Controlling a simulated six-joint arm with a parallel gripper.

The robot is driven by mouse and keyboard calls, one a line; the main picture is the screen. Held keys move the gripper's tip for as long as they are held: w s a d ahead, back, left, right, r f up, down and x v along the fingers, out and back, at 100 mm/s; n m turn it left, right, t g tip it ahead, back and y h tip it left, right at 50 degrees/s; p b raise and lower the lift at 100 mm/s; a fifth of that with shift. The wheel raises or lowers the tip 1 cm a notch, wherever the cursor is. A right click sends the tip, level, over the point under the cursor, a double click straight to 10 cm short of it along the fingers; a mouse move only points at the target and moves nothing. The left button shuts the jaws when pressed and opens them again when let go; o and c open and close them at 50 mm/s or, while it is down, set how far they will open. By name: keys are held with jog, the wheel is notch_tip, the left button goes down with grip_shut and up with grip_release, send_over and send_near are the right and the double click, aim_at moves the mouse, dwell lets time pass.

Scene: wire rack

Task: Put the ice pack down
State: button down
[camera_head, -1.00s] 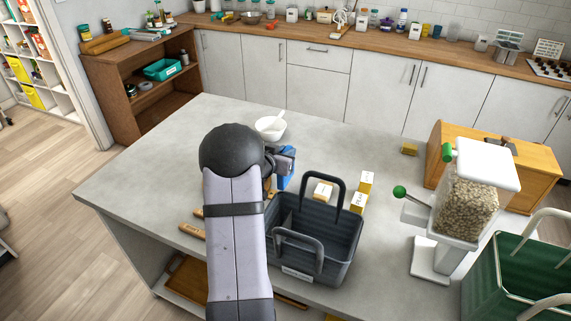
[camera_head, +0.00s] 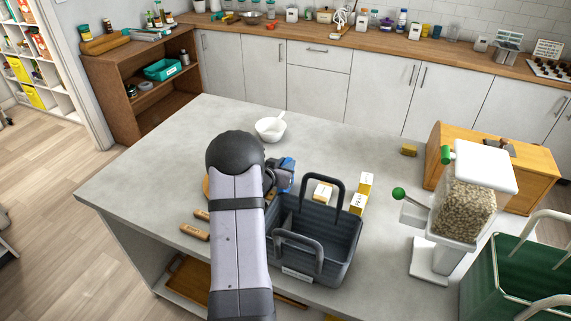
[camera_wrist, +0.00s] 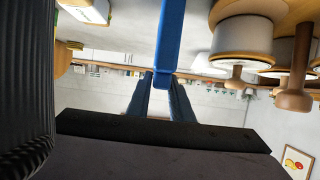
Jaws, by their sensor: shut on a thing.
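The blue ice pack (camera_wrist: 171,42) is held between the two fingers of my gripper (camera_wrist: 163,98) in the wrist view, sticking out past the fingertips. In the head view a little of the ice pack's blue (camera_head: 289,163) shows beside my gripper (camera_head: 281,176), just behind the dark grey basket (camera_head: 348,235) and low over the grey counter (camera_head: 150,165). My arm hides much of this spot. I cannot tell whether the ice pack touches the counter.
The basket's ribbed wall (camera_wrist: 25,90) is close at the left of the wrist view. Wooden-handled things (camera_wrist: 240,40) are at its right. A white bowl (camera_head: 270,130) stands behind my gripper. Yellow-and-white boxes (camera_head: 323,193) are beside the basket. The counter's left part is clear.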

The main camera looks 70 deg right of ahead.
jog(key=c, duration=1.6)
grip_release()
jog(key=shift+f, duration=0.1)
jog(key=shift+r, duration=0.3)
jog(key=shift+a, duration=0.25)
jog(key=b+v, duration=0.2)
jog(key=v, duration=0.9)
jog(key=shift+a+b, duration=0.25)
jog(key=shift+b, duration=0.05)
